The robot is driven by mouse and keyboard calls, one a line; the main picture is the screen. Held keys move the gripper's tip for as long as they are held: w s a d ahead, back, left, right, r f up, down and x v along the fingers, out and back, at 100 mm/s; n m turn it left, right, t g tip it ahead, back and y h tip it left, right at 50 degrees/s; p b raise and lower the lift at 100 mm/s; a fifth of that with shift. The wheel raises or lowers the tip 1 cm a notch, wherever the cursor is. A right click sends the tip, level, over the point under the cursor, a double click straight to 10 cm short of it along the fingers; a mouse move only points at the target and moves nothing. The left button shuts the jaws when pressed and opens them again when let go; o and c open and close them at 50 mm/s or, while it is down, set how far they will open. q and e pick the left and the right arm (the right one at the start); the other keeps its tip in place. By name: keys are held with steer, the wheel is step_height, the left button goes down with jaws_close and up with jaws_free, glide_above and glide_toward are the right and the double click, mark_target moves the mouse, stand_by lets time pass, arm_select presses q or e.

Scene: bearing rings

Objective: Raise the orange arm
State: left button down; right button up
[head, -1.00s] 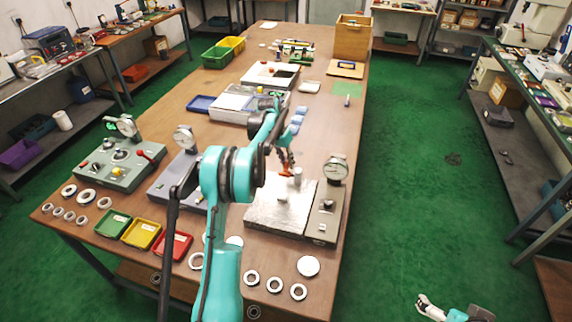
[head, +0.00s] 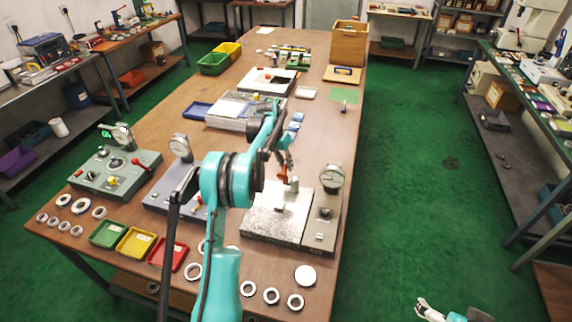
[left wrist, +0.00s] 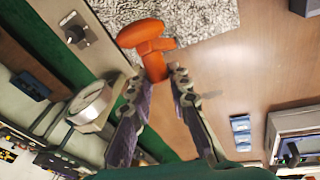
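The orange arm (head: 283,173) stands over the grey speckled plate of the gauge stand in the head view. In the left wrist view the orange arm (left wrist: 146,36) shows as a rounded T-shaped piece with a short stem. My left gripper (left wrist: 156,78) is open, its two fingers pointing at the stem. The stem's near end lies about between the fingertips, with a gap on each side; I cannot tell whether they touch. In the head view my left gripper (head: 281,152) is small and partly hidden. My right gripper (head: 427,308) is low at the right, over the floor, too small to read.
The speckled plate (head: 262,226) carries small metal pieces. A dial gauge (head: 332,177) stands close to its right. Several rings and a white disc (head: 305,275) lie at the front edge. Green, yellow and red trays (head: 168,255) sit front left. Bare wood (head: 338,125) lies beyond the plate.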

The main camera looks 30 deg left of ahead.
arm_select(q)
steer(key=c, duration=1.5)
jaws_free()
steer(key=shift+w+a+f, duration=0.1)
steer(key=shift+o, duration=0.4)
steer(key=shift+w+f, duration=0.1)
steer(key=v, duration=1.2)
steer(key=shift+a, duration=0.1)
